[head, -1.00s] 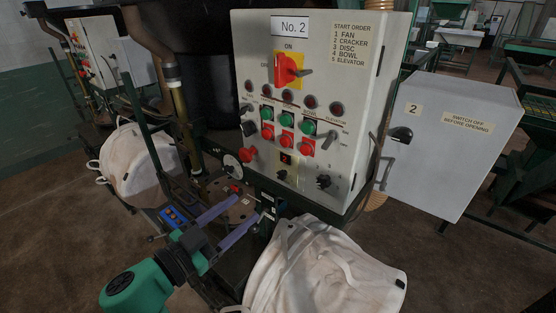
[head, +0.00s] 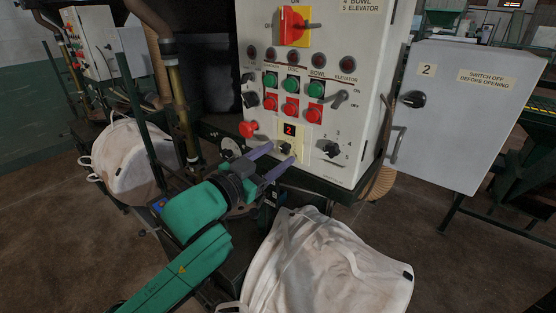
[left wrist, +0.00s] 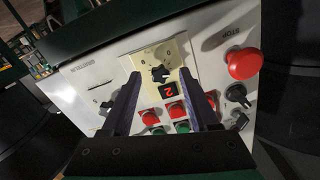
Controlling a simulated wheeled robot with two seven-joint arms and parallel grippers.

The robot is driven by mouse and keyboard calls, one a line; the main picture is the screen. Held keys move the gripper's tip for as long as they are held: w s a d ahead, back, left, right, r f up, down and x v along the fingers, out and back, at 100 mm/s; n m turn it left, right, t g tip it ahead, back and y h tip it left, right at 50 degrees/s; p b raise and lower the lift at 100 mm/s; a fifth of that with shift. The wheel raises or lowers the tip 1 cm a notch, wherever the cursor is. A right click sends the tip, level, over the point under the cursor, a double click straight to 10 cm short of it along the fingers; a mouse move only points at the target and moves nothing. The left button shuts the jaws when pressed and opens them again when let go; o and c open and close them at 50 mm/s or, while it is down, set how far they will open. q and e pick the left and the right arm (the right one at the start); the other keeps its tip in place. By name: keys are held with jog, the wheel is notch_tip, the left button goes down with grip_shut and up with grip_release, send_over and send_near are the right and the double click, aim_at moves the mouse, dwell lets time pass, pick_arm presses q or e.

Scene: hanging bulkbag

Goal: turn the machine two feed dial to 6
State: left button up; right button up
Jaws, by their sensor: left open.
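The machine No. 2 control panel (head: 345,60) stands upright in front of me. Low on it, a small black dial (head: 286,149) sits on a pale yellow plate below a red display (head: 289,129) showing 2. My left gripper (head: 280,156) is open, with its purple fingers pointing at this dial. In the left wrist view, the panel appears upside down and the dial (left wrist: 160,73) lies between the two fingertips (left wrist: 159,76), with gaps at both sides. I cannot tell whether the tips reach dial depth. My right gripper is not in view.
A second black dial (head: 333,150) with numbers is just right. A red stop button (head: 249,129) is left, and red and green buttons are above.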

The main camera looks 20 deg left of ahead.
pick_arm(q)
jog(key=shift+x, duration=0.8)
jog(key=shift+s+r, duration=0.2)
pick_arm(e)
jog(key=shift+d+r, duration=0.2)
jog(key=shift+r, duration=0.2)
pick_arm(q)
grip_shut()
